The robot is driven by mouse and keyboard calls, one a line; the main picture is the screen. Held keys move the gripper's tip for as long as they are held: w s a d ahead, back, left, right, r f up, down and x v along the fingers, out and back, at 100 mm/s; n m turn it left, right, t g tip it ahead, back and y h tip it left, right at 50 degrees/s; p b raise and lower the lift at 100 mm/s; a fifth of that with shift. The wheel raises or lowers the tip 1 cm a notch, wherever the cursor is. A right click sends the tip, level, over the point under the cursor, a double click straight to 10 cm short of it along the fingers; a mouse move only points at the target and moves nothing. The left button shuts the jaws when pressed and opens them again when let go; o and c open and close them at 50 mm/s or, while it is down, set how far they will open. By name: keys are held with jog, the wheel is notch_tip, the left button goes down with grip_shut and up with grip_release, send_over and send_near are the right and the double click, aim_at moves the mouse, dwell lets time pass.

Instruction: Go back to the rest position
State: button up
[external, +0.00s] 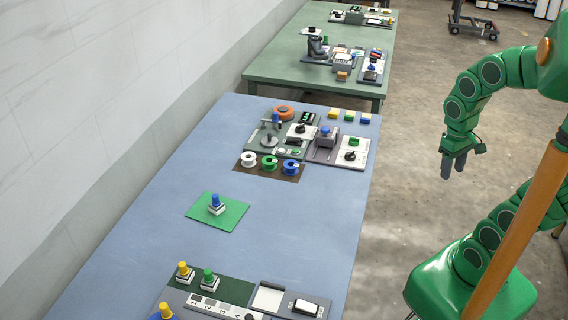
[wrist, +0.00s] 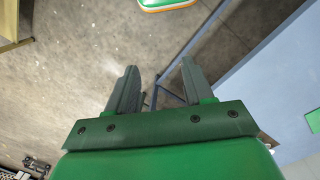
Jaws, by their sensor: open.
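My gripper (external: 454,164) hangs from my green arm to the right of the blue table (external: 305,222), over the floor and apart from the table. In the wrist view my gripper (wrist: 157,88) shows two dark fingers spread apart with nothing between them, so it is open and empty. Behind the fingers are bare floor and a table leg. The table's blue top (wrist: 275,90) shows at the right of the wrist view.
A blue-knobbed stamp (external: 216,205) stands on a green mat (external: 232,221). Press devices and several spools (external: 269,163) sit farther back. Yellow- and green-knobbed stamps stand near the front. A green table (external: 290,65) lies behind. The floor (external: 400,190) beside the blue table is clear.

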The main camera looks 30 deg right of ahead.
jog(key=shift+s+a+r+g+y, duration=0.1)
jog(key=shift+s+a+g, duration=0.1)
jog(key=shift+s, duration=0.45)
jog(key=shift+s+a+r+g+y, duration=0.1)
jog(key=shift+s+a, duration=0.05)
jog(key=shift+s, duration=0.45)
jog(key=shift+s+a+r+g+y, duration=0.1)
jog(key=shift+s+a, duration=0.1)
jog(key=shift+s, duration=0.45)
jog(key=shift+f, duration=0.1)
